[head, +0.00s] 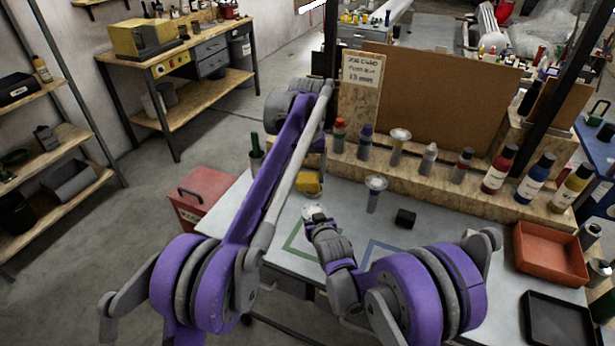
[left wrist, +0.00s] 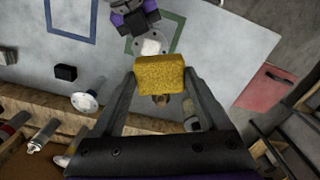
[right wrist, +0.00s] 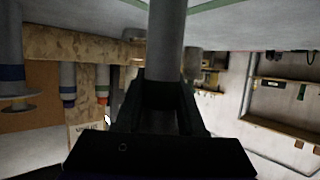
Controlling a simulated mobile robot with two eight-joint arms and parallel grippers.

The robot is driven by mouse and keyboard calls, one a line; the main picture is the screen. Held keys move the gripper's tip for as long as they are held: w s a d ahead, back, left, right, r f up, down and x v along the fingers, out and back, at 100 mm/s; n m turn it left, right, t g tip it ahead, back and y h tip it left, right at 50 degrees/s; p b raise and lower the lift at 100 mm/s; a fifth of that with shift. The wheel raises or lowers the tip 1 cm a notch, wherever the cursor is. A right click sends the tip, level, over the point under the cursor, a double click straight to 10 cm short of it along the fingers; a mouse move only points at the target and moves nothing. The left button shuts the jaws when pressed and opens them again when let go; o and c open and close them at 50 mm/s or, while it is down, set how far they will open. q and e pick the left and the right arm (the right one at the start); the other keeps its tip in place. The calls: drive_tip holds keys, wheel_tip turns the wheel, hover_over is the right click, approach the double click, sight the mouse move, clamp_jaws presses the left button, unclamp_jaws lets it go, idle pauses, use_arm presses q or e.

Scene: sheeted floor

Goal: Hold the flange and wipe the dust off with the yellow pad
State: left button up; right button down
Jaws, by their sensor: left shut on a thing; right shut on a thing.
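The yellow pad (head: 307,184) is between the fingers of my left gripper (head: 310,175), above the table. In the left wrist view the pad (left wrist: 160,86) spans the gap between both fingertips. My right gripper (head: 316,222) is shut on the flange (head: 314,211) near the green outline. In the right wrist view its fingers close around the flange's grey stem (right wrist: 167,40). The flange face (left wrist: 152,47) shows a pale, dust-like patch in the left wrist view, just beyond the pad. I cannot tell whether pad and flange touch.
A similar flanged piece (head: 374,200) stands on the table, with a small black block (head: 405,218) beside it. Bottles line a wooden ledge (head: 440,183) at the back. A red tray (head: 549,254) and black tray (head: 557,320) lie right. A red box (head: 201,195) stands left.

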drive_tip(key=shift+c, duration=2.2)
unclamp_jaws()
drive_tip(key=shift+s, duration=0.1)
drive_tip(key=v, duration=1.1)
drive_tip(key=shift+s+r, duration=0.2)
drive_tip(key=shift+s, duration=0.15)
drive_tip(key=shift+s+d, duration=0.1)
